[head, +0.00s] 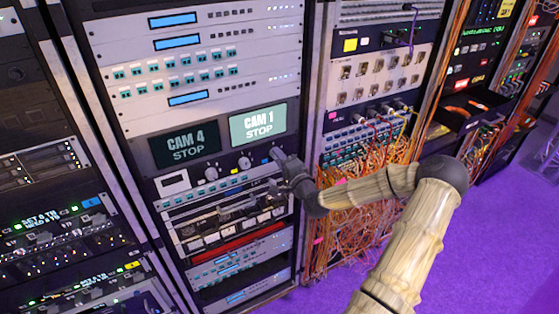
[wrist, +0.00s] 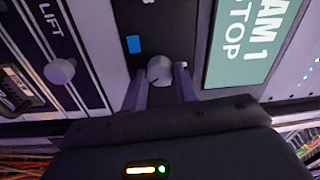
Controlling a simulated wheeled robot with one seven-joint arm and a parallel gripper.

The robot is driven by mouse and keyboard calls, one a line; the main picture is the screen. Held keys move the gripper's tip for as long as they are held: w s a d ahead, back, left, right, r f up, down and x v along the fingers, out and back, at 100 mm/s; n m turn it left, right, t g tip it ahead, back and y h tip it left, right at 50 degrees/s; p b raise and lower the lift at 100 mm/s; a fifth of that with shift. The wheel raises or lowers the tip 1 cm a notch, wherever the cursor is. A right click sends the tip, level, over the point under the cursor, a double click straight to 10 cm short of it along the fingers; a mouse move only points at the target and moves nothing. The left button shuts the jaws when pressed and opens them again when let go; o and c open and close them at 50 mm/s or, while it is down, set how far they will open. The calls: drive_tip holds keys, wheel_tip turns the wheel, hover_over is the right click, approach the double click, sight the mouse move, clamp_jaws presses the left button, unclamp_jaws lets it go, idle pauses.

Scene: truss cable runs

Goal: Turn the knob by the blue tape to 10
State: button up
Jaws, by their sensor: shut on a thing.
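In the wrist view a round grey knob (wrist: 160,70) sits on a dark panel between my two fingertips. A blue tape patch (wrist: 134,44) is stuck on the panel beside it, up and to the left. My gripper (wrist: 160,84) is shut on this knob, one finger on each side. A small dark mark shows on the knob's face; no scale numbers around it are readable. In the head view my gripper (head: 279,158) reaches the panel below the "CAM 1 STOP" screen (head: 259,125).
Two more knobs, a left one (head: 211,174) and a middle one (head: 244,163), sit on the same panel, with a yellow patch (head: 234,171) between them. A "CAM 4 STOP" screen (head: 185,146) is above. Orange cables (head: 350,225) hang in the rack at right.

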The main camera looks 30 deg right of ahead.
drive_tip(key=shift+f+m, duration=0.1)
drive_tip(key=shift+m, duration=0.5)
drive_tip(key=o, duration=1)
drive_tip(key=shift+c, duration=0.2)
drive_tip(key=s+p, duration=0.3)
drive_tip(key=s, duration=1.4)
drive_tip(key=shift+s+d+f+p, duration=0.2)
drive_tip(key=shift+d+f+p, duration=0.1)
drive_tip(key=shift+d+f, duration=0.15)
